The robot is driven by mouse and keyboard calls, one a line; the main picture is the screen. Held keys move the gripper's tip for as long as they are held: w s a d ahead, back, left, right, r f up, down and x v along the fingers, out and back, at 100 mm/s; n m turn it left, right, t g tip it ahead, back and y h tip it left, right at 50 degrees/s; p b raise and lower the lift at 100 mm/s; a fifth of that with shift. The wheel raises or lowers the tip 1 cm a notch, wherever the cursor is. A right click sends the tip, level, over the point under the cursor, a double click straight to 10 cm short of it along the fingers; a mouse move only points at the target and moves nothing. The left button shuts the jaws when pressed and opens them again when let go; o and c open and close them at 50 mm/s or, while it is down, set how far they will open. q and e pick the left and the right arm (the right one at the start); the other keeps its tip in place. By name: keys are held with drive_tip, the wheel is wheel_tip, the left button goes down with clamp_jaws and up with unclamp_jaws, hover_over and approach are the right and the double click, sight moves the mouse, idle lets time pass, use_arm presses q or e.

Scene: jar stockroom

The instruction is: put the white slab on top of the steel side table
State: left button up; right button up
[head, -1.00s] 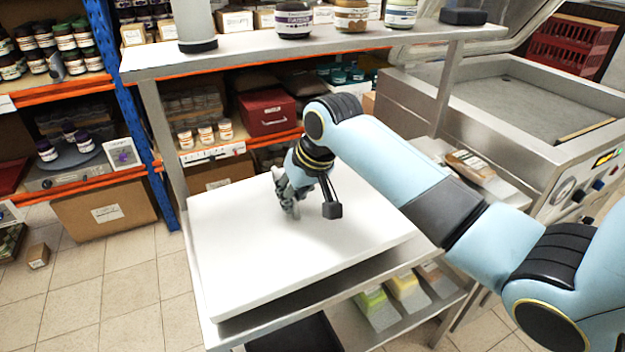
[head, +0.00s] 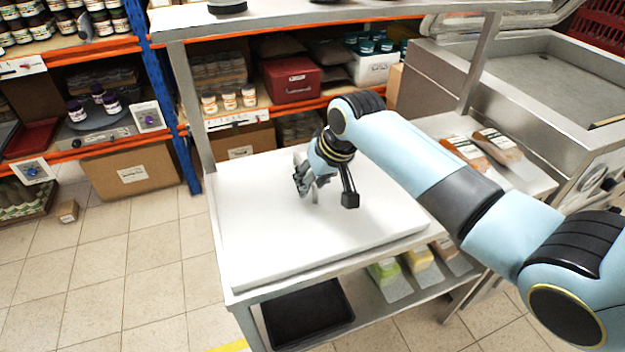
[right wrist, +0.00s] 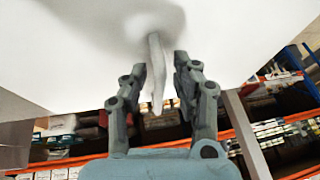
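The white slab (head: 260,230) is a broad, flat board lying on the steel side table (head: 340,266), covering most of its top. In the right wrist view the slab (right wrist: 70,50) fills the upper part, with a pale, narrow upright handle standing out from it. My right gripper (head: 306,180) is over the back middle of the slab. In the right wrist view its two fingers (right wrist: 160,68) stand apart on either side of the handle, with a gap visible on the right side. My left gripper is out of view.
A steel overshelf on posts (head: 188,105) rises behind the slab. Packets lie on a steel surface (head: 540,185) at right, near a steel basin. A black tray (head: 308,312) and packets sit on the table's lower shelf. Floor (head: 120,270) at left is mostly clear.

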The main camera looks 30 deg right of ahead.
drive_tip(key=v, duration=1.2)
idle(0.3)
